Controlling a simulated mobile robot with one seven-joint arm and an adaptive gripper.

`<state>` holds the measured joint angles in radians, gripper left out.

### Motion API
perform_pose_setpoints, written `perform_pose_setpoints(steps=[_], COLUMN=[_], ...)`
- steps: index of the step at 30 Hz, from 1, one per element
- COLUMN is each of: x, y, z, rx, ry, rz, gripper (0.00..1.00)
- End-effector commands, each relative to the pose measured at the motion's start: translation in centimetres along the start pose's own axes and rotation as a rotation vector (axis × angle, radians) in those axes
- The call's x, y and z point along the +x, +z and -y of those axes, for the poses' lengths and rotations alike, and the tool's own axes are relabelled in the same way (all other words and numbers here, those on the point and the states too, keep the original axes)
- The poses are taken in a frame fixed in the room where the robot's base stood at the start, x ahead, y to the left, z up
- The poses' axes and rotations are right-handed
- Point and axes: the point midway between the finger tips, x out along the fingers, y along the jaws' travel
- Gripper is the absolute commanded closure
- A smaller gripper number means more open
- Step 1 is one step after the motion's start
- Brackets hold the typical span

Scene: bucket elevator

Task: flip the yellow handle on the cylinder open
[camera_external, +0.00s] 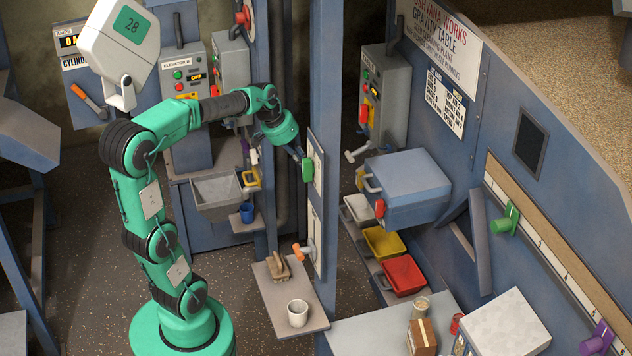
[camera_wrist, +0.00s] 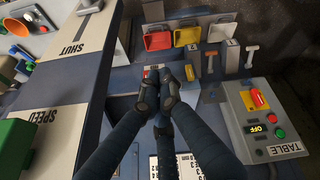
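A panel with text starting "CYLIN" (camera_external: 78,66) stands at the upper left of the external view, with an orange-yellow handle (camera_external: 88,102) slanting across its front. A yellow looped handle (camera_external: 251,179) also shows beside a grey hopper; I cannot tell which belongs to the cylinder. My gripper (camera_external: 302,155) is by the post, close to a green handle (camera_external: 308,171); contact is unclear. In the wrist view my gripper's dark fingers (camera_wrist: 167,80) are close together with nothing clearly held. Neither yellow handle is clear in the wrist view.
An orange knob (camera_external: 300,252) juts from the post above a shelf (camera_external: 312,320) with a white cup (camera_external: 298,313). Red (camera_external: 403,275) and yellow (camera_external: 383,241) bins sit right of the post. A "TABLE" control box (camera_wrist: 262,125) is at the wrist view's right.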

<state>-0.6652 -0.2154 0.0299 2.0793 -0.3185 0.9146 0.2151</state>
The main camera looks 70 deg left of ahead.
Motion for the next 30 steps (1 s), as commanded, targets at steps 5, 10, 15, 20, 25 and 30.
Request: perform_pose_setpoints(steps=[5, 10, 15, 20, 25, 30], x=[0.9, 1.6, 2.5, 3.2, 4.1, 4.9], y=[-3.7, -7.0, -9.9, -12.4, -14.6, -16.3], z=[3.8, 7.7, 12.1, 16.5, 21.5, 26.9], rx=[0.045, 0.094, 0.141, 0.187, 0.235, 0.283], ry=[-0.021, -0.043, -0.065, -0.087, -0.112, -0.138], rz=[-0.015, -0.028, -0.038, -0.047, -0.054, -0.058], gripper=[1.0, 1.0, 1.0, 1.0, 1.0, 1.0])
